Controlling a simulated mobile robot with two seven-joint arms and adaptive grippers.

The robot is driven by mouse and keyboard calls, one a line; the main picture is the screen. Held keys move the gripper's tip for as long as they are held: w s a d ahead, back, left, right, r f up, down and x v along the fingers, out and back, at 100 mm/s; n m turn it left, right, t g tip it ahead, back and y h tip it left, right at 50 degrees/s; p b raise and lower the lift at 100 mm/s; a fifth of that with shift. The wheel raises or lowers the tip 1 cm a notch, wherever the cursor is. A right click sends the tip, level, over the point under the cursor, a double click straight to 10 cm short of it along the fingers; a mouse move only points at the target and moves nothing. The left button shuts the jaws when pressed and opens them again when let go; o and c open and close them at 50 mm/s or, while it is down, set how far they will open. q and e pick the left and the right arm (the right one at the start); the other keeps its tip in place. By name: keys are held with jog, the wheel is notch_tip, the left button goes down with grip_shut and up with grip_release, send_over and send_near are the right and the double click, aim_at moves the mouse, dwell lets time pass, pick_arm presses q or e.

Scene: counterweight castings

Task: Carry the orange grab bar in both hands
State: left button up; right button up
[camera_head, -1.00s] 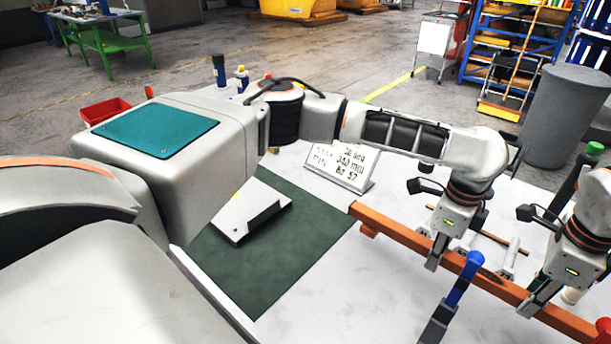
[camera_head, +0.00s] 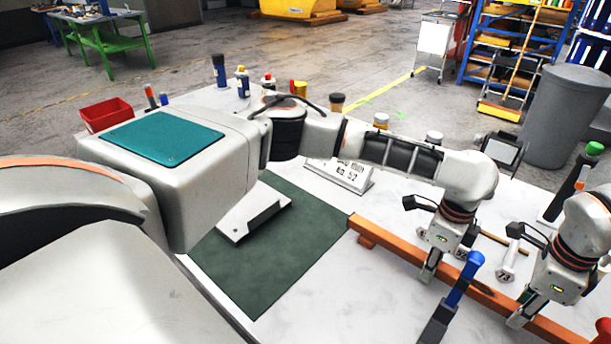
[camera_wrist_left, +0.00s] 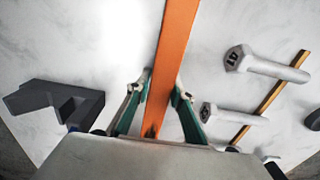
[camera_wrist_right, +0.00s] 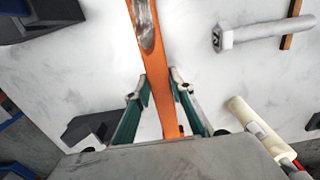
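The orange grab bar (camera_head: 395,243) runs diagonally over the white table at the right of the head view. My left gripper (camera_head: 429,270) is around the bar's left part. In the left wrist view its green-padded fingers lie on either side of the bar (camera_wrist_left: 177,40), tips close against it. My right gripper (camera_head: 525,312) is around the bar farther right. In the right wrist view its fingertips flank the bar (camera_wrist_right: 145,30) and appear to touch its sides. Whether the bar touches the table cannot be told. Its right end is cut off in the head view.
A blue-handled tool (camera_head: 463,278) stands in front of the bar. Hex-headed castings (camera_wrist_left: 260,65) and a thin wooden stick (camera_wrist_left: 272,98) lie behind it. A green mat (camera_head: 270,255) lies left; a sign (camera_head: 345,175) stands behind. Bottles line the far edge.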

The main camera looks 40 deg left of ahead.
pick_arm(q)
jog(key=shift+o, duration=0.9)
jog(key=shift+r, duration=0.1)
pick_arm(e)
jog(key=shift+o, duration=0.8)
jog(key=shift+r, duration=0.1)
pick_arm(q)
notch_tip(320, 180, up, 12)
pick_arm(e)
notch_tip(320, 180, up, 12)
